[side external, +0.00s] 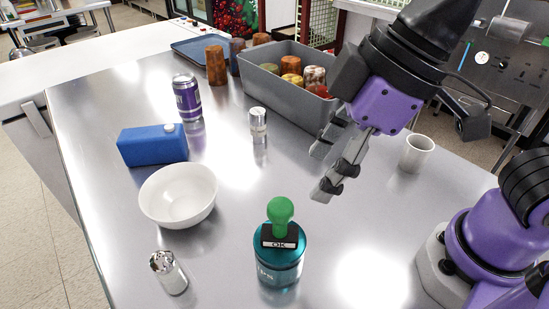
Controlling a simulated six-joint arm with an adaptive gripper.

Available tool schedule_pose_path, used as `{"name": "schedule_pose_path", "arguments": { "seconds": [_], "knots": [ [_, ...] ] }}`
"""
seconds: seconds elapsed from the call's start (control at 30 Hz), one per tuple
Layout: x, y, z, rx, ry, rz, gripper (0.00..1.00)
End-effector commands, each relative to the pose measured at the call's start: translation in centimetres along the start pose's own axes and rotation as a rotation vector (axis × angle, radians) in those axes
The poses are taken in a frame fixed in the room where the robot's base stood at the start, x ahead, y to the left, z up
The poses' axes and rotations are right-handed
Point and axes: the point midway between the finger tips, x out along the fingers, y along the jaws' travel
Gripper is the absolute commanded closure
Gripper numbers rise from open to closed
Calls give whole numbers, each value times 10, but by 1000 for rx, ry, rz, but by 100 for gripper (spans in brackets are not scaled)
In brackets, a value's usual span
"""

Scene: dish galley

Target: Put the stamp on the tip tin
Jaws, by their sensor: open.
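The stamp (280,221) has a green knob handle and a black base with a label reading "OK". It stands upright on top of the teal tip tin (278,266), near the front of the metal table. My gripper (321,172) is open and empty. It hangs above the table, behind and to the right of the tin, apart from the stamp.
A white bowl (178,196), a blue carton (152,145) and a purple can (187,97) stand to the left. A shaker (168,272) is front left, a small jar (257,120) mid-table. A grey bin (263,91) holds several cans. A white cup (416,153) stands right.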

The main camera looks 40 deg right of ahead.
Motion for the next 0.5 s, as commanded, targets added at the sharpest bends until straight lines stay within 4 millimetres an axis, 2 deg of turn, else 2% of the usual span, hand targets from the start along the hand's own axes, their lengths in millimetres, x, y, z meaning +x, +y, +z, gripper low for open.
{"name": "schedule_pose_path", "arguments": {
  "seconds": [0.13, 0.2, 0.3, 0.4, 0.5],
  "knots": [
    [-4, 46, 19, 181, 23, 79, 38],
    [-6, 75, 37, 310, 40, 138, 38],
    [-9, 108, 66, 481, 63, 221, 38],
    [-12, 128, 90, 610, 79, 287, 38],
    [-13, 138, 105, 681, 90, 326, 38]
  ]
}}
